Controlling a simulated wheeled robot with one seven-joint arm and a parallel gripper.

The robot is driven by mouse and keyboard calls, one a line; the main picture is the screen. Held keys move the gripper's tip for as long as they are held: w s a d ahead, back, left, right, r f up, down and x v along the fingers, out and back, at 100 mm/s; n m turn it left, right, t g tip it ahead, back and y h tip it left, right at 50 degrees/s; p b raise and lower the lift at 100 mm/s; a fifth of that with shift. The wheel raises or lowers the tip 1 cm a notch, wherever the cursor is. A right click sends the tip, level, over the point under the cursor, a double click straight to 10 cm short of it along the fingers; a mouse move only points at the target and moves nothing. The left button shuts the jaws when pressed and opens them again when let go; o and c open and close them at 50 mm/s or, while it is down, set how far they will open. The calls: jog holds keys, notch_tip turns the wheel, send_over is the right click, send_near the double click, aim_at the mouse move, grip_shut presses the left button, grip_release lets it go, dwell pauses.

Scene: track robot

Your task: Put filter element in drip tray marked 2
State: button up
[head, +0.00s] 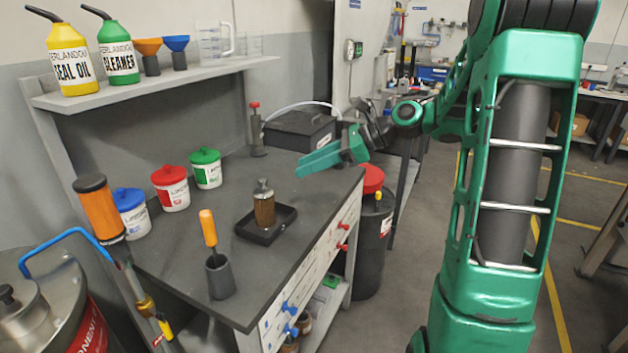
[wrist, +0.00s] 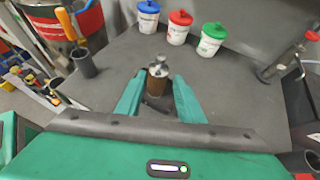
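The filter element (head: 264,208), a brown cylinder with a metal top, stands upright in a shallow black tray (head: 262,237) on the grey workbench. I cannot read a number on this tray. In the wrist view the filter element (wrist: 158,82) shows between the fingers' lines, beyond them. My gripper (head: 300,171) has green fingers and hangs above and to the right of the filter element, apart from it. In the wrist view the fingers of my gripper (wrist: 159,76) are spread and empty. No second drip tray can be made out.
Blue (head: 131,212), red (head: 170,188) and green (head: 205,168) lidded tubs line the bench's back. An orange-handled tool stands in a grey cup (head: 220,277) at the front. A black box (head: 298,131) with a hose sits at the far end. The bench between is mostly clear.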

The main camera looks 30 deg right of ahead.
jog(key=s+d+f+n+g+h, duration=0.2)
jog(key=s+n, duration=0.4)
jog(key=s, duration=0.5)
jog(key=s+d+f+n+g+h, duration=0.2)
jog(key=s+n, duration=0.4)
jog(key=s, duration=0.5)
jog(key=s+d+f+n+g+h, duration=0.2)
jog(key=s+d+f+n+h, duration=0.2)
jog(key=s, duration=0.7)
jog(key=shift+s+f+n+g+h, duration=0.15)
jog(key=shift+f+n+g+h, duration=0.25)
jog(key=shift+n+h, duration=0.65)
jog(key=shift+d, duration=0.1)
